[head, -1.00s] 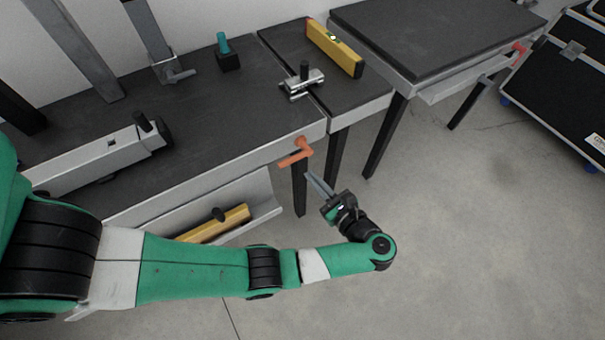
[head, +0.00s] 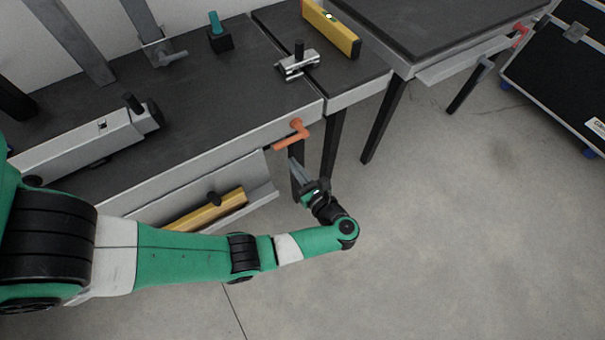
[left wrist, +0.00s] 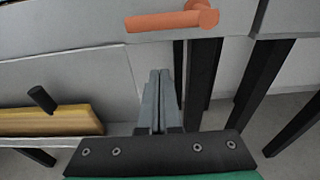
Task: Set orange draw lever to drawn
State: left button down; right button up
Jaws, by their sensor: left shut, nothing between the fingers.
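The orange draw lever (head: 291,135) is on the front edge of the dark workbench, near its right corner. In the left wrist view the lever (left wrist: 172,20) shows at the top, its handle pointing left from a round pivot at its right end. My left gripper (head: 293,162) is shut and empty, just below the lever in the head view. In the left wrist view its fingertips (left wrist: 159,74) are pressed together, with a visible gap between them and the lever. My right gripper is in neither view.
Black table legs (head: 333,145) stand behind and right of my left gripper. A metal clamp (head: 298,62) sits on the bench top. The floor (head: 440,230) to the right is clear.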

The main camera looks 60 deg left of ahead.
pick_arm(q)
jog(key=a+r, duration=0.2)
jog(key=r, duration=0.1)
jog(key=shift+s+a+r, duration=0.15)
jog(key=shift+a+r, duration=0.1)
jog(key=shift+p, duration=0.3)
